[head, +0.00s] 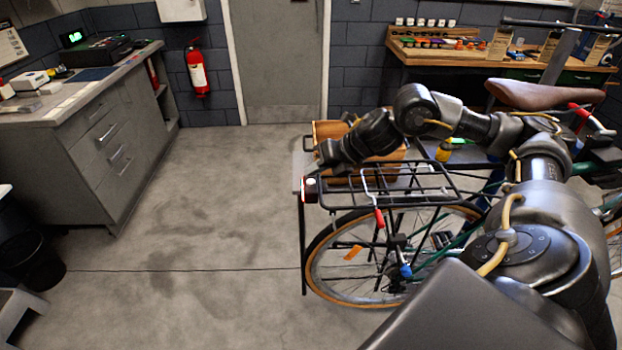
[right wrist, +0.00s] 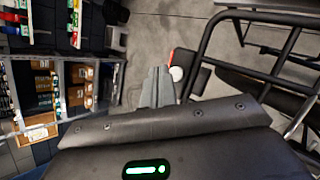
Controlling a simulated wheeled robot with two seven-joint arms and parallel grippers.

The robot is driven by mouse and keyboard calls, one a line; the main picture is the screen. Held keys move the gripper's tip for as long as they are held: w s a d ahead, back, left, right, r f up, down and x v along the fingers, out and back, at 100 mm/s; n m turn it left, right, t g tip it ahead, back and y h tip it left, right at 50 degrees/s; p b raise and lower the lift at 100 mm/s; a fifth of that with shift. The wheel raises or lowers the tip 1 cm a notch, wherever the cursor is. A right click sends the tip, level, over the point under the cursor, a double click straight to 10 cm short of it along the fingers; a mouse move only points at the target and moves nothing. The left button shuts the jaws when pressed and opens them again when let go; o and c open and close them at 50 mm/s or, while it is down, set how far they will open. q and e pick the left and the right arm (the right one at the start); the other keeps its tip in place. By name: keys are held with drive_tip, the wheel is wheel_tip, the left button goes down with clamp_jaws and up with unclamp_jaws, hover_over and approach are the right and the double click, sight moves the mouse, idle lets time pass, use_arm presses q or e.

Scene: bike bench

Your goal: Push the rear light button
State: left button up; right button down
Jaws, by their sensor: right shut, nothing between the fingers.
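The rear light (head: 310,188) is a small red unit at the back end of the bike's black rear rack (head: 395,190). Its round white button (head: 311,181) faces up in the head view. My right gripper (head: 322,155) is shut and empty, with its fingertips just above the light. In the right wrist view the grey fingers (right wrist: 158,86) are together, just left of the white button (right wrist: 177,73) and the light's red edge (right wrist: 171,56). I cannot tell whether they touch it. My left gripper is not in view.
A wooden crate (head: 330,131) and a dark table stand behind the rack. The bike's rear wheel (head: 330,268) and brown saddle (head: 543,95) are near my right arm. A grey cabinet (head: 100,135) stands at the left. The floor (head: 200,230) between cabinet and bike is clear.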

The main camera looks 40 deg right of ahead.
wheel_tip(320, 180, up, 5)
drive_tip(key=p, duration=0.4)
drive_tip(key=shift+r, duration=0.2)
